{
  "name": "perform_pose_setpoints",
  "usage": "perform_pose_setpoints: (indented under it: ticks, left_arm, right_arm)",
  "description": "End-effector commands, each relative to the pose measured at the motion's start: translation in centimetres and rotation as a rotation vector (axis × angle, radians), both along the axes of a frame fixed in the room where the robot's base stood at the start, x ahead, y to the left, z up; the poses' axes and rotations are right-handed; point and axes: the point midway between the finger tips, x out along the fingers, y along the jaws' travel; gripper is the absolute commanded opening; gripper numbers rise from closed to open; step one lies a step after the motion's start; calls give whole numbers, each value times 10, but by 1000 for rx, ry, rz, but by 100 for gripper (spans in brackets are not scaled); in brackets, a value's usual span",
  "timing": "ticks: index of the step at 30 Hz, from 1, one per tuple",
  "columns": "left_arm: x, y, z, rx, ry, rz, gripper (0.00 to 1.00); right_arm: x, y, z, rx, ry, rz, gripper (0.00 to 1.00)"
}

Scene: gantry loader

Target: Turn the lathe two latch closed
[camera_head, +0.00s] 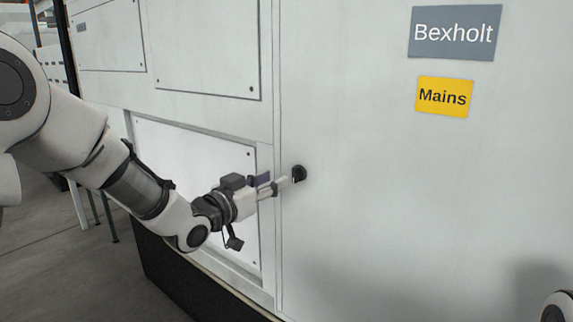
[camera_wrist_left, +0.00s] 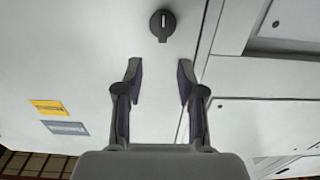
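The latch (camera_head: 299,173) is a small black round knob on the pale cabinet front, just right of a vertical panel seam. In the left wrist view the knob (camera_wrist_left: 163,22) sits beyond the fingertips, with a light mark running up and down the picture on its grip. My left gripper (camera_head: 277,184) points at the knob from the left. In the left wrist view its two fingers (camera_wrist_left: 159,78) are spread apart with nothing between them, and the knob is apart from them. My right gripper is out of view.
The cabinet door (camera_head: 400,210) carries a grey "Bexholt" sign (camera_head: 455,32) and a yellow "Mains" sign (camera_head: 444,97). Bolted panels (camera_head: 205,45) lie left of the seam. Part of my other arm shows at the bottom right corner. Grey floor (camera_head: 70,270) is open at lower left.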

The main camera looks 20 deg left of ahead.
Motion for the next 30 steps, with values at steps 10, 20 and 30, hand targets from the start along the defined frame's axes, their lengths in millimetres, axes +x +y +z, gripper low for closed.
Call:
perform_pose_setpoints:
  ticks: [10, 20, 30]
  left_arm:
    - [58, -21, 0, 3, 4, 0, 39]
    - [69, -25, -4, 1, 5, 0, 39]
    - [69, -25, -3, 0, 5, 0, 0]
  right_arm:
    - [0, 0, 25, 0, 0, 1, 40]
    - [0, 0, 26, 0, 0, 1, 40]
    - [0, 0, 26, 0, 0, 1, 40]
